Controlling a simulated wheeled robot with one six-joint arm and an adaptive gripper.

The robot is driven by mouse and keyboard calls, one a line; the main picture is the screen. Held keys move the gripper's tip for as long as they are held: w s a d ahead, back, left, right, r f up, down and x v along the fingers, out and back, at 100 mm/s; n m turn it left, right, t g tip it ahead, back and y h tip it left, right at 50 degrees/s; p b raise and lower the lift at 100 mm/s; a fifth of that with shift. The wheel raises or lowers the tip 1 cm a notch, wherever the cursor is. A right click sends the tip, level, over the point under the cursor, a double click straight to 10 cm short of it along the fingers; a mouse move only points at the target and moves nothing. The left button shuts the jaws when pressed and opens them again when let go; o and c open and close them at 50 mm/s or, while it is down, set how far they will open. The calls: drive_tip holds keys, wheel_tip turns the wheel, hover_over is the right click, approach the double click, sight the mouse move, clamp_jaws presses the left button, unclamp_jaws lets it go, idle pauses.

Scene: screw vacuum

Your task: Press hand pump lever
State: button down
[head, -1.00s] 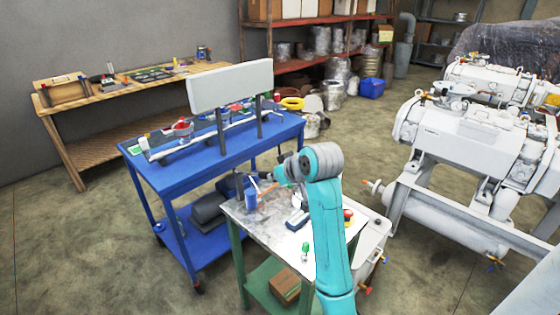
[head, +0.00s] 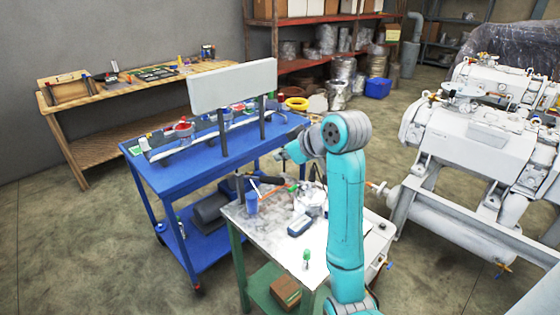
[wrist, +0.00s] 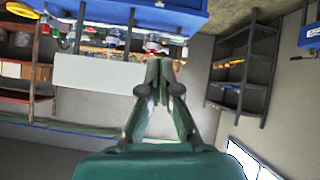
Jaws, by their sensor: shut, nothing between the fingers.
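My gripper shows in the wrist view (wrist: 158,70) with its fingers together and nothing between them. In the head view my arm's wrist is at the right end of the blue cart (head: 165,180), and the fingers are too small or hidden to make out. Just beyond the fingertips in the wrist view is a red and white item (wrist: 152,46), partly covered by them. In the head view a red-topped fitting (head: 183,129) sits on the cart with a long pale bar beside it. I cannot tell which part is the hand pump lever, nor whether my gripper touches it.
A white panel (head: 233,85) stands upright on posts on the cart. A small table (head: 272,232) in front holds a blue cup (head: 252,201) and several tools. A wooden bench (head: 120,93) is at the left, white pump machines (head: 460,135) at the right.

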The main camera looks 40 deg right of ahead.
hover_over(272, 178)
drive_tip(key=a, duration=0.1)
wheel_tip(272, 178, down, 5)
drive_tip(key=f, duration=0.3)
drive_tip(key=shift+w+d, duration=0.15)
drive_tip(key=shift+d, duration=0.2)
drive_tip(key=shift+s+d+f, duration=0.1)
drive_tip(key=shift+s+f, duration=0.15)
drive_tip(key=shift+f, duration=0.15)
drive_tip(key=shift+f, duration=0.1)
